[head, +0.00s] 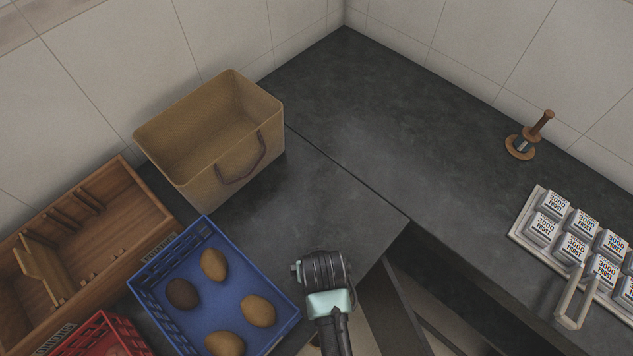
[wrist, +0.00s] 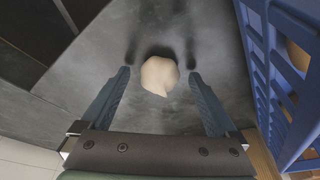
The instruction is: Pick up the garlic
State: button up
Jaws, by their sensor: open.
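The garlic (wrist: 160,75) is a pale, rounded bulb on the dark counter in the wrist view. It lies between and slightly beyond the tips of my gripper (wrist: 160,82), whose two fingers are spread on either side. A gap shows between the bulb and each finger, so the gripper is open and empty. In the head view my gripper (head: 324,270) hangs over the counter just right of the blue crate, seen from above. The garlic is hidden beneath it there.
The blue crate (head: 215,297) holds several brown, potato-like items; its wall (wrist: 262,70) rises close to my right finger in the wrist view. A tan bag (head: 225,165), wooden box (head: 140,205) and red crate (head: 98,335) stand left. Counter (head: 300,190) beyond the gripper is clear.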

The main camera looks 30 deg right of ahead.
jog(key=shift+f, duration=0.1)
jog(key=c, duration=1.4)
